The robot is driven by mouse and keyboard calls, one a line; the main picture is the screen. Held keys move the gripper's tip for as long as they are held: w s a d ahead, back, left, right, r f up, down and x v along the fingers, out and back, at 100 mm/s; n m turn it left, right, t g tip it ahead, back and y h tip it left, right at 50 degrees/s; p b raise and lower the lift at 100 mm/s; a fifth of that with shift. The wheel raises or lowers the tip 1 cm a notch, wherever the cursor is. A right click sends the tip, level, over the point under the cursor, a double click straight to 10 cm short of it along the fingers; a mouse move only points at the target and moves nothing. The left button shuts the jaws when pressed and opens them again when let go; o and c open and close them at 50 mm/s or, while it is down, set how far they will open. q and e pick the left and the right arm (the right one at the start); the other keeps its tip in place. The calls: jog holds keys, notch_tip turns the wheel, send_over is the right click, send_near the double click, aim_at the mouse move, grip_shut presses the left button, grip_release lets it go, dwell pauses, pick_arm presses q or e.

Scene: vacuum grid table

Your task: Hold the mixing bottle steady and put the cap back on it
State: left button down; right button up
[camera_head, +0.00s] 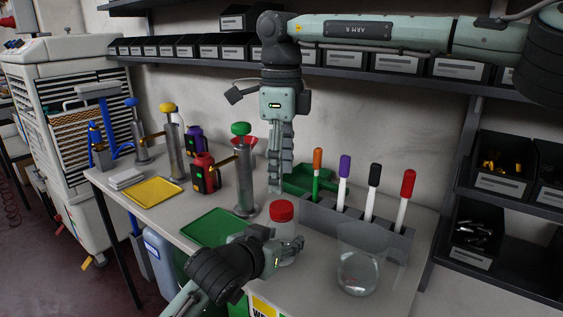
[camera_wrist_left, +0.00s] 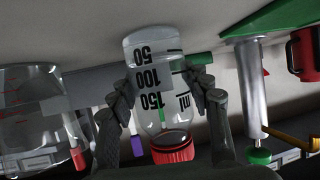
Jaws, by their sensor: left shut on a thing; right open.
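The mixing bottle (camera_head: 285,232) is clear and stands upright near the front of the table. Its red cap (camera_head: 282,210) sits on its mouth; I cannot tell how tightly. My left gripper (camera_head: 282,248) is shut around the lower bottle body. In the left wrist view, where the picture is upside down, the fingers flank the bottle (camera_wrist_left: 152,75), with its black volume marks and the red cap (camera_wrist_left: 172,149) visible. My right gripper (camera_head: 275,172) hangs fingers down above and behind the bottle, open and empty, apart from the cap.
A grey rack (camera_head: 325,222) with several markers stands right of the bottle, and a clear beaker (camera_head: 358,270) is in front of it. A green-topped pump cylinder (camera_head: 245,180) is close on the left. A green tray (camera_head: 208,228) lies farther left. A bin shelf (camera_head: 340,76) runs behind.

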aim_at(282, 205)
notch_tip(282, 205, down, 7)
jog(key=shift+r, duration=0.2)
jog(key=shift+c, duration=0.3)
jog(key=c, duration=1.2)
jog(key=o, duration=1.4)
jog(key=shift+c, duration=0.2)
notch_tip(282, 205, up, 12)
pick_arm(q)
jog(key=c, duration=0.6)
grip_release()
